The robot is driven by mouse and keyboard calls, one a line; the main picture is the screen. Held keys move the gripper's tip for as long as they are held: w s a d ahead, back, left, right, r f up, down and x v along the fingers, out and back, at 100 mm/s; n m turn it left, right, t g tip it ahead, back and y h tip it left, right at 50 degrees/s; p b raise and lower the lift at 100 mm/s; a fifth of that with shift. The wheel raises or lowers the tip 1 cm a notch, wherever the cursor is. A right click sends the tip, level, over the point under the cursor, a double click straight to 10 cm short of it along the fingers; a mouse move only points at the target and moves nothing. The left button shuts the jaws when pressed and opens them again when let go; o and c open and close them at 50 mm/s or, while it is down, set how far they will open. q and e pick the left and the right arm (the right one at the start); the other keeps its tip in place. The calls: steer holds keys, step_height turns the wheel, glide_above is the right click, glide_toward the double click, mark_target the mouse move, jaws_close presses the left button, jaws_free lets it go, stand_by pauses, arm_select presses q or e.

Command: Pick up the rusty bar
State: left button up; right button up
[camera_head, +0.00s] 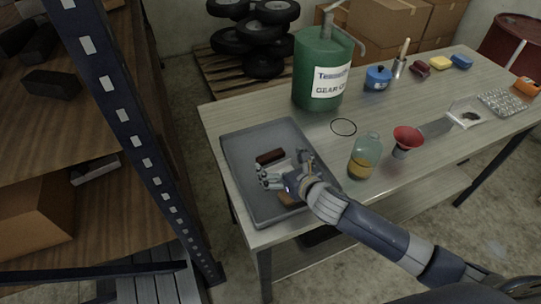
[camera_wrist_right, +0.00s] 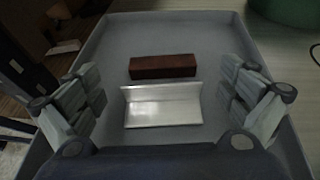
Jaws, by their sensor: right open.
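The rusty bar (camera_head: 270,156) is a short red-brown block lying in the grey tray (camera_head: 238,179) on the table. In the right wrist view the rusty bar (camera_wrist_right: 163,66) lies crosswise, just beyond a shiny silver angle piece (camera_wrist_right: 162,106). My right gripper (camera_head: 273,175) is over the tray, close to the bar on its near side. In the right wrist view its fingers (camera_wrist_right: 165,92) are spread wide apart on both sides of the silver piece, with nothing between them gripped. My left gripper is not in view.
Right of the tray stand a bottle with yellow liquid (camera_head: 365,157) and a red funnel (camera_head: 407,138). A green gear oil can (camera_head: 318,72) stands behind. A shelf upright (camera_head: 125,115) rises at left.

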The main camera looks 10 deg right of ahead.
mark_target(269, 153)
steer(key=p+x, duration=0.1)
steer(key=x, duration=0.4)
steer(key=shift+w+d+r, duration=0.1)
steer(key=shift+d+r, duration=0.05)
steer(key=shift+w+f, duration=0.3)
steer(key=shift+w, duration=0.15)
steer(key=shift+s, duration=0.1)
steer(key=shift+c, duration=0.5)
steer(key=c, duration=1.3)
